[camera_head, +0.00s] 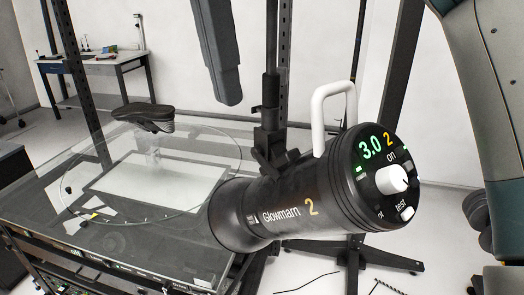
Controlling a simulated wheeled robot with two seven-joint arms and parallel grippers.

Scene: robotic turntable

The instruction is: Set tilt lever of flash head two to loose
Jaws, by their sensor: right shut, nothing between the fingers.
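Flash head two (275,215) is a black cylinder marked "Glowmarn 2", tilted, with its control end facing right towards me. Its panel shows a green "3.0", a yellow "2" and a white knob (391,180). A white loop handle (318,122) stands on its top. A dark tilt bracket (268,147) joins it to the upright stand; a dark lever-like part (262,165) shows there, but I cannot tell its setting. My right gripper (479,222) is dark, partly visible at the right edge, shut and empty, apart from the flash head. My left gripper is not in view.
A glass-topped table (45,205) with a round clear turntable plate (215,135) lies left of the flash head. A dark bar (217,55) hangs from above. Black stand legs (395,258) spread on the floor. A desk (95,66) stands at the back left.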

